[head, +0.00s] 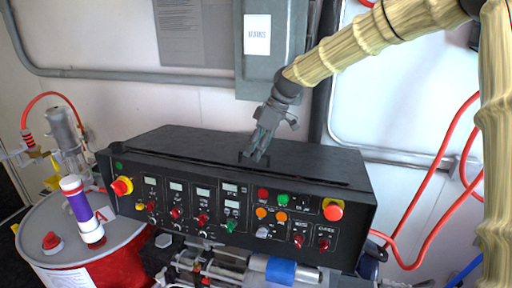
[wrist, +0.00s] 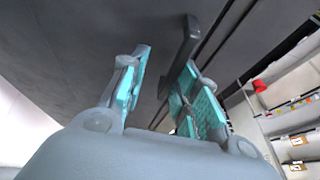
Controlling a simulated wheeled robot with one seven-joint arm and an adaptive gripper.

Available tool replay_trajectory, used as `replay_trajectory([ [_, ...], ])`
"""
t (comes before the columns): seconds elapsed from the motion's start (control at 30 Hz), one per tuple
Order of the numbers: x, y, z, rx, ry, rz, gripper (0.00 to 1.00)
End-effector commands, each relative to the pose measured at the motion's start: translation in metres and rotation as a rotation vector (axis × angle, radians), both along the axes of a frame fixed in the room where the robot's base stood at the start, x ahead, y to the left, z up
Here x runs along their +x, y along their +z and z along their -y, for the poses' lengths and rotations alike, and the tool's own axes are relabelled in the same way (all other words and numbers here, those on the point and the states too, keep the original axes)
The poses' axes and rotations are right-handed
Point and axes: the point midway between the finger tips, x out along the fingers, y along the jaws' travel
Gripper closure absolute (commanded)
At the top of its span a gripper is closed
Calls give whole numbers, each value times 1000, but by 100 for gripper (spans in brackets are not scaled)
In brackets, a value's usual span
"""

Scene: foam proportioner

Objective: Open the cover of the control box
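The control box (head: 338,240) is a wide black console with buttons, knobs and small displays on its sloped front. Its black cover (head: 190,145) lies flat on top and looks shut. A dark bar handle (wrist: 182,48) stands on the cover and shows in the wrist view. My gripper (head: 258,151) points down at the cover's handle near the middle of the front edge. In the wrist view my gripper's teal-padded fingers (wrist: 165,85) are apart, with the handle between them, nearer the right finger. Contact with the handle cannot be told.
A grey wall box (head: 272,75) with a white label stands behind the cover, close to my arm. A red-and-white drum (head: 125,240) with a purple-banded cylinder (head: 78,205) is at left. Red hoses (head: 440,190) hang at right. Pipes and a blue fitting (head: 281,270) lie below the panel.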

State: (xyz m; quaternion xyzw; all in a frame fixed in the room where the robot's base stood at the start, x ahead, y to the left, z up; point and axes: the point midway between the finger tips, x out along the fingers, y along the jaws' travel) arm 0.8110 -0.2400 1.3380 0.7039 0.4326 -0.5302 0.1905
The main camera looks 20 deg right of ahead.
Motion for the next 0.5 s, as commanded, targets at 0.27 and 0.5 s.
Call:
replay_trajectory([
  [0.27,-23,12,-3,1,4,18,88],
  [0.5,-7,4,-4,2,7,0,100],
])
